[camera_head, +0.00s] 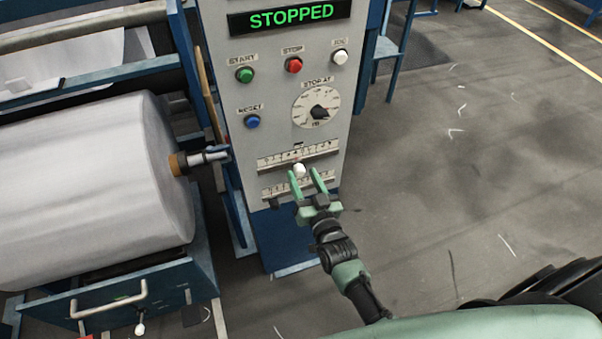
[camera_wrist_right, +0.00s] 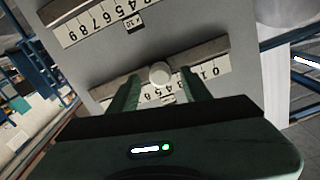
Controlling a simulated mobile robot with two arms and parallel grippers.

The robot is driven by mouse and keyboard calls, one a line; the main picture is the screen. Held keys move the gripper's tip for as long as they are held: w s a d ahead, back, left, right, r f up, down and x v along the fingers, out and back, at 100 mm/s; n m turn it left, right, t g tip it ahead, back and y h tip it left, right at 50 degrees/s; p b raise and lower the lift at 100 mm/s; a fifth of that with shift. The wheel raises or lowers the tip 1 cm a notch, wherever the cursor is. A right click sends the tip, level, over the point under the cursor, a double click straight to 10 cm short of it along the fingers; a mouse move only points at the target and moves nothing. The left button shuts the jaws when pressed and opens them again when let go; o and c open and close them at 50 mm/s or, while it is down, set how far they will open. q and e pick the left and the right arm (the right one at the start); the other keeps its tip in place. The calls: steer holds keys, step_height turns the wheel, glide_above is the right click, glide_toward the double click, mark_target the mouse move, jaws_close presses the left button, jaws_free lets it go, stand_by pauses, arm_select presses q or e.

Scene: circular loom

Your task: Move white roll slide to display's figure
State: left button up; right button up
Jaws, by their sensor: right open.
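The white roll slide knob (camera_head: 299,170) sits on the lower front of the grey control panel (camera_head: 225,120), by two numbered slide scales. My right gripper (camera_head: 306,179) is open in front of the panel, its green fingers pointing at the knob. In the right wrist view the white knob (camera_wrist_right: 159,73) shows between the two finger tips of the gripper (camera_wrist_right: 160,88), with visible gaps on both sides. Numbers on the scale behind it are partly hidden by the fingers. The display (camera_head: 291,17) reads STOPPED in green; no figure shows on it. My left gripper is out of view.
Above the scales are a dial (camera_head: 316,105), a green button (camera_head: 244,75), a red button (camera_head: 293,65), a white button (camera_head: 339,57) and a blue button (camera_head: 252,121). A large white roll (camera_head: 85,185) in a blue frame stands left.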

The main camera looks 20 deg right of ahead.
steer(key=shift+w, duration=0.8)
steer(key=shift+a, duration=0.1)
jaws_close()
stand_by(0.8)
